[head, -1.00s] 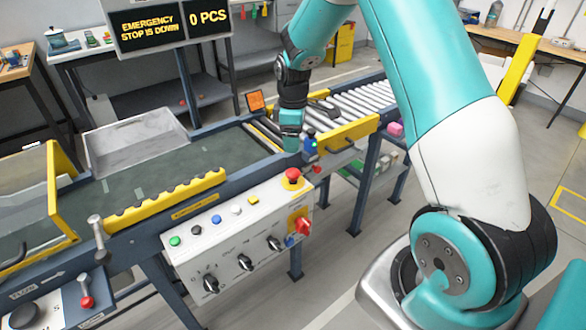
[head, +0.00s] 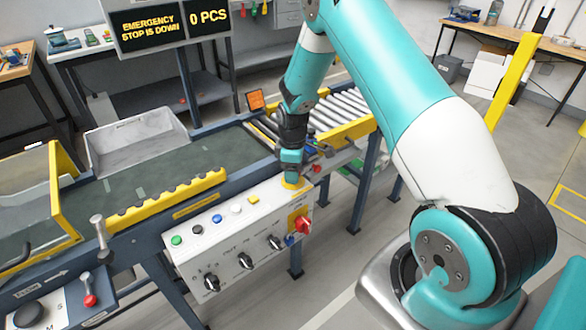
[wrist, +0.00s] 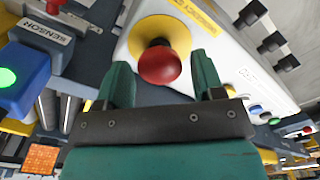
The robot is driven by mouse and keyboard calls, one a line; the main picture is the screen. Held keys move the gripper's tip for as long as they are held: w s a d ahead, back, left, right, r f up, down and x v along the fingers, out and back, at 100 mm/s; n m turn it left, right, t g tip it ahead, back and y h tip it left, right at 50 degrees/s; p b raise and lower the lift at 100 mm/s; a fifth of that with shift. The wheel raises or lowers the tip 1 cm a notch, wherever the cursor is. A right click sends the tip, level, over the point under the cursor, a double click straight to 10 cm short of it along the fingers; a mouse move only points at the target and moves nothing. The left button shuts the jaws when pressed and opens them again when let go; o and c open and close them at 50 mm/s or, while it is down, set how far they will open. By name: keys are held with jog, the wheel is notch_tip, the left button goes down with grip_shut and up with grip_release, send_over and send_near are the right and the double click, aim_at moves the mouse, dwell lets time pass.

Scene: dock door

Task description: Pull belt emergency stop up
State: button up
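The belt emergency stop is a red mushroom button (wrist: 159,66) on a yellow round base (wrist: 165,36), seen in the wrist view. In the head view my gripper hides the red button; only part of its yellow base (head: 294,184) shows at the top right of the white control panel (head: 240,245). My gripper (wrist: 163,75) is open, with one teal finger on each side of the red button and visible gaps to it. In the head view my gripper (head: 292,178) points down over the button. The overhead display (head: 150,27) reads "EMERGENCY STOP IS DOWN".
The panel also carries a red rotary switch (head: 303,226), several black knobs and small coloured buttons. A blue sensor box (wrist: 22,75) sits close to the left of my gripper in the wrist view. The conveyor belt (head: 140,180) with a grey tray (head: 135,143) lies behind the panel.

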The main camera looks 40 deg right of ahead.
jog(key=c, duration=1)
notch_tip(320, 180, up, 2)
jog(key=shift+r+p, duration=0.1)
jog(key=shift+p, duration=0.5)
jog(key=o, duration=1.3)
jog(key=shift+c, duration=0.2)
notch_tip(320, 180, up, 17)
jog(key=b, duration=0.1)
jog(key=shift+r+b, duration=0.15)
jog(key=shift+b, duration=0.15)
